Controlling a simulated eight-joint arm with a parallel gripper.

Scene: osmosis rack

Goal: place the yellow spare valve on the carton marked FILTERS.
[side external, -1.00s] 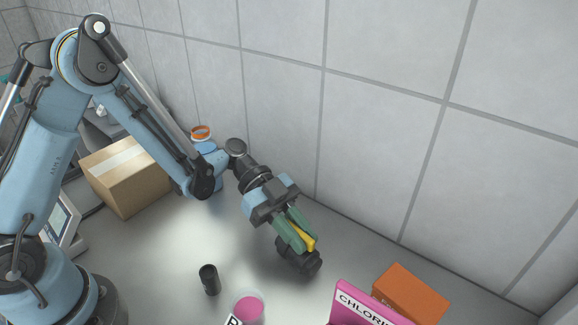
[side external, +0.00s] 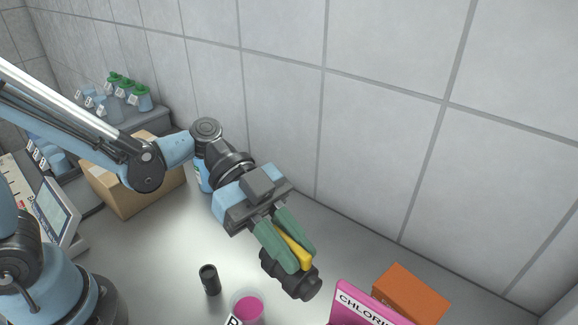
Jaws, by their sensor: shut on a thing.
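My gripper (side external: 285,243) is in the middle of the side view, pointing down to the right. Its green fingers are shut on the spare valve, which has a yellow handle (side external: 300,257) and a dark body (side external: 291,275). The handle is between the fingers and the body sticks out below them. The valve seems to be held above the grey bench. A plain brown cardboard carton (side external: 124,198) stands at the left by the wall, partly behind my arm. I see no FILTERS marking on it from here.
A small black cylinder (side external: 210,280) and a pink-topped container (side external: 248,307) stand at the front. A pink box marked CHLORI... (side external: 345,305) and an orange box (side external: 410,292) are at the right. A blue bottle (side external: 203,176) is behind my wrist. Green-capped bottles (side external: 127,88) stand at the back left.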

